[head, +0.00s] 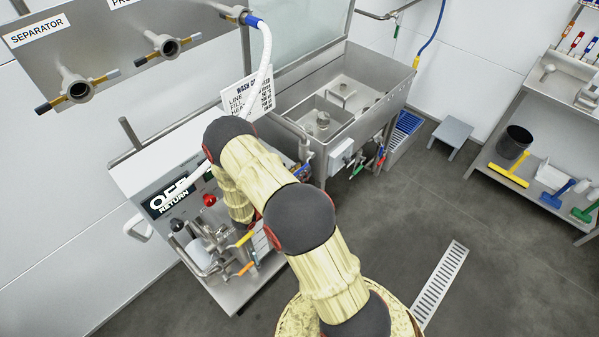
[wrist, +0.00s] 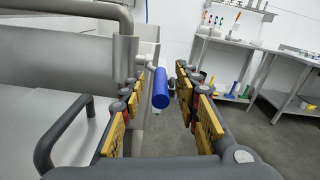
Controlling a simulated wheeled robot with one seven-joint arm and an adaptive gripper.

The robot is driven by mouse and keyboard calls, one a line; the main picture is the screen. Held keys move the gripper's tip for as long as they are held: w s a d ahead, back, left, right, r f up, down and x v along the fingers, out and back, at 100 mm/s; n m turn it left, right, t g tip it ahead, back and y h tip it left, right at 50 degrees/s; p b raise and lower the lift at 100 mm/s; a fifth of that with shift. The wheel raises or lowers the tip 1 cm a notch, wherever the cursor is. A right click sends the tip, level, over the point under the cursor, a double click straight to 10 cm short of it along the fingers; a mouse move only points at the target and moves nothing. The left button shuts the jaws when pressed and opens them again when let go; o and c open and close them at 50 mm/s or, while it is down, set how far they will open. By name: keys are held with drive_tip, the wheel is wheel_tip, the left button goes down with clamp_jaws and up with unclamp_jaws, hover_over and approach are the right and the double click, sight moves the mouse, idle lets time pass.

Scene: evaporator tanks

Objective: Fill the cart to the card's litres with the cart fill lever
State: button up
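The steel cart (head: 225,290) stands at left below the wall panel, with a sign reading OFF and RETURN (head: 172,196). The wash card (head: 240,97) stands behind my arm; its litres are too small and partly covered to read. In the wrist view a blue cylindrical handle (wrist: 160,88) on a steel stub shows between my gripper's fingers (wrist: 160,84). I cannot tell whether it is the cart fill lever. The fingers are apart, with a gap at the handle's right; contact on its left is unclear. My arm hides my gripper in the head view.
Levers with yellow and orange handles (head: 246,238) are on the cart's front. A steel sink (head: 345,110) stands beyond it. A white hose (head: 266,55) hangs from the wall panel (head: 120,40). A shelf with tools (head: 540,120) is at right; the floor between is mostly clear.

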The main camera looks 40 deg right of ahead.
drive_tip(key=c, duration=0.4)
drive_tip(key=c, duration=0.3)
clamp_jaws()
